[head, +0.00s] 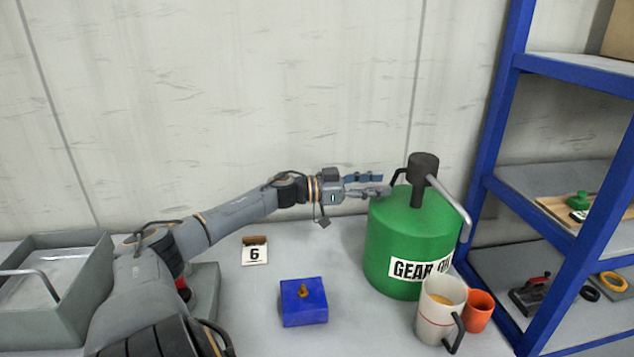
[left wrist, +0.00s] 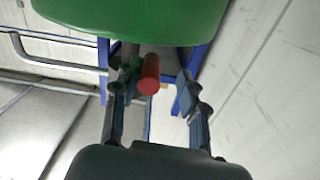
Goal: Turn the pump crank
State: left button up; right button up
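A green gear oil drum (head: 408,240) stands on the table, with a dark pump head (head: 423,167) on top. A grey bent spout (head: 452,205) runs from the pump head down to the right. A thin dark crank arm (head: 398,176) shows at the pump's left. My left gripper (head: 382,184) is at the drum's upper left, pointing right towards the crank arm. In the left wrist view its fingers are apart, with a red cylindrical grip (left wrist: 150,74), apparently the crank's, between them, nearer the left finger. I cannot tell whether they touch. My right gripper is out of view.
A white mug (head: 439,309) and an orange cup (head: 478,310) stand before the drum. A grey tray (head: 60,300) is left; blue shelving (head: 498,130) stands right.

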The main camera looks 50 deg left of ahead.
pick_arm(q)
jog(key=shift+w+a+f+m+b, duration=0.1)
jog(key=shift+a+f+m+b, duration=0.15)
jog(key=shift+b, duration=0.35)
jog(key=shift+r+m, duration=0.25)
jog(key=shift+r, duration=0.05)
jog(key=p+v, duration=0.1)
jog(key=v, duration=1.2)
jog(key=shift+s+a+p, duration=0.2)
jog(key=shift+s+p, duration=0.1)
jog(key=shift+p, duration=0.05)
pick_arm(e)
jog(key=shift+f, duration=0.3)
pick_arm(q)
jog(key=shift+r, duration=0.15)
